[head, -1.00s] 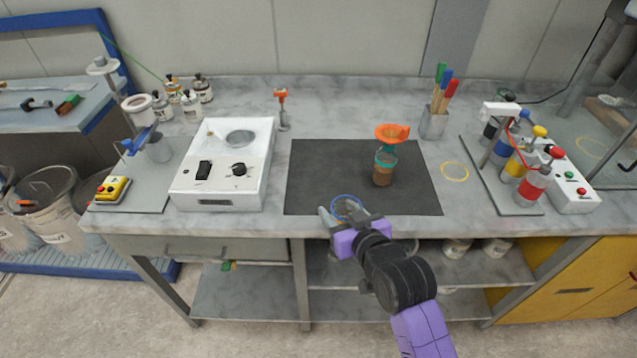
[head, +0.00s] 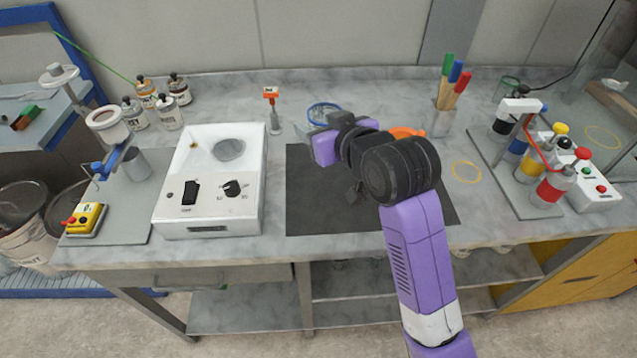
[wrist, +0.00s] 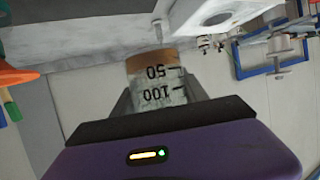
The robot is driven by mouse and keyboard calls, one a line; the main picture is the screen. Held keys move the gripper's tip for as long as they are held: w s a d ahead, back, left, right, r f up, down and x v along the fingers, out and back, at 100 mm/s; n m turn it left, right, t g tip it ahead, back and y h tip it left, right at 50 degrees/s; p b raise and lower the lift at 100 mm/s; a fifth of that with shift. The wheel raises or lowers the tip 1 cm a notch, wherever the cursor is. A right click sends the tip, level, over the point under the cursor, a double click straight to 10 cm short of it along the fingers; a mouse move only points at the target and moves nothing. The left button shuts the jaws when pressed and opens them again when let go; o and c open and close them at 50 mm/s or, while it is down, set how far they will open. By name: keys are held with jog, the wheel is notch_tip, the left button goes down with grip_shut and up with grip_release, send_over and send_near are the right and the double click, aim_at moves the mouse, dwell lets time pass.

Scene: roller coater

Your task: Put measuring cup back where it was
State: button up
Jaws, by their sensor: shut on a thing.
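The measuring cup (wrist: 157,86) is clear with black "50" and "100" marks and a brown layer at its base. It looks upside down in the wrist view. My gripper (wrist: 159,95) is shut on it, one finger on each side. In the head view, its blue rim (head: 324,112) shows past my gripper (head: 325,130), over the back of the bench behind the dark mat (head: 300,205). Most of the cup is hidden there. I cannot tell its height above the bench.
An orange funnel (head: 408,132) shows behind my arm; what stands under it is hidden.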

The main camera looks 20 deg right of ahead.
aim_at(318, 192)
notch_tip(318, 192, down, 16)
dwell(0.5)
jog(key=shift+f, duration=0.1)
jog(key=o, duration=1.5)
jog(key=shift+o, duration=0.2)
jog(key=shift+s, duration=0.1)
jog(key=v, duration=1.2)
jog(key=shift+b, duration=0.3)
